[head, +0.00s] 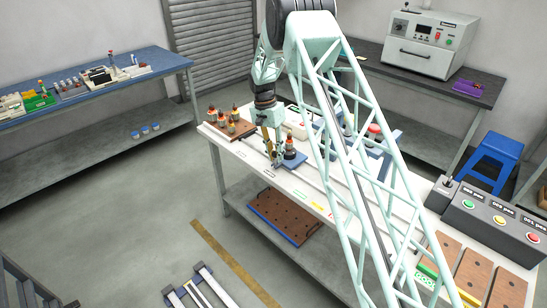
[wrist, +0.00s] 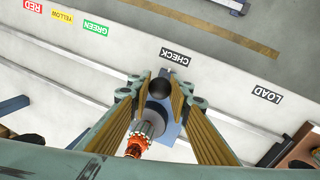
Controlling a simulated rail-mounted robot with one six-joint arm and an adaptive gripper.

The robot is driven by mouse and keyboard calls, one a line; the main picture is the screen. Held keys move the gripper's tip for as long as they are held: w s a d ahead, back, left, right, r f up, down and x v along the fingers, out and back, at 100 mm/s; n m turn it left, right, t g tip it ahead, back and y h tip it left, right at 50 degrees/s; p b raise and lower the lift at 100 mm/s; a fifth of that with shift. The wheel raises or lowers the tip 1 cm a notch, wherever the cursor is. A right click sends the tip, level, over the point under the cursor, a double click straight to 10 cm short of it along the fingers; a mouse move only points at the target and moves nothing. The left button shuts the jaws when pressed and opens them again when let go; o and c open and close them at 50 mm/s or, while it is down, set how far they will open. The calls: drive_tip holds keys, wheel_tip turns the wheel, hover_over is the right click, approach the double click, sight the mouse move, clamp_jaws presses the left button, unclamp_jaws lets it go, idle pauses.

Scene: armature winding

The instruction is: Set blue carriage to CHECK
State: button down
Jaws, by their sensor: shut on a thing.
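The blue carriage (head: 297,162) sits on the white bench top, carrying an upright armature (head: 289,148) with a dark body and orange parts. In the wrist view the blue carriage (wrist: 172,130) shows between my fingers, with the armature (wrist: 145,132) on it. My gripper (wrist: 158,90) is shut on the carriage's black knob (wrist: 159,86). The CHECK label (wrist: 175,57) is just beyond the knob, slightly to its right. The LOAD label (wrist: 265,95) is farther right. In the head view my gripper (head: 276,160) is at the carriage's left side; its grip is too small to make out.
GREEN (wrist: 95,28), YELLOW (wrist: 62,16) and RED (wrist: 32,6) labels line the bench edge at left in the wrist view. A brown rack (head: 232,128) with several armatures stands at the bench's left end. A button console (head: 495,222) is at right.

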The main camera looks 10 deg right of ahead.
idle(0.3)
drive_tip(key=c, duration=2.4)
unclamp_jaws()
drive_tip(key=shift+r, duration=0.15)
drive_tip(key=shift+w+a+r, duration=0.25)
drive_tip(key=shift+w+r, duration=0.05)
drive_tip(key=shift+r, duration=1.6)
drive_tip(key=shift+w+a+r, duration=0.25)
drive_tip(key=shift+a+r, duration=0.05)
drive_tip(key=shift+r, duration=1.65)
drive_tip(key=shift+w+a+r, duration=0.25)
drive_tip(key=shift+w+r, duration=0.05)
drive_tip(key=shift+r, duration=1.6)
drive_tip(key=shift+r, duration=0.15)
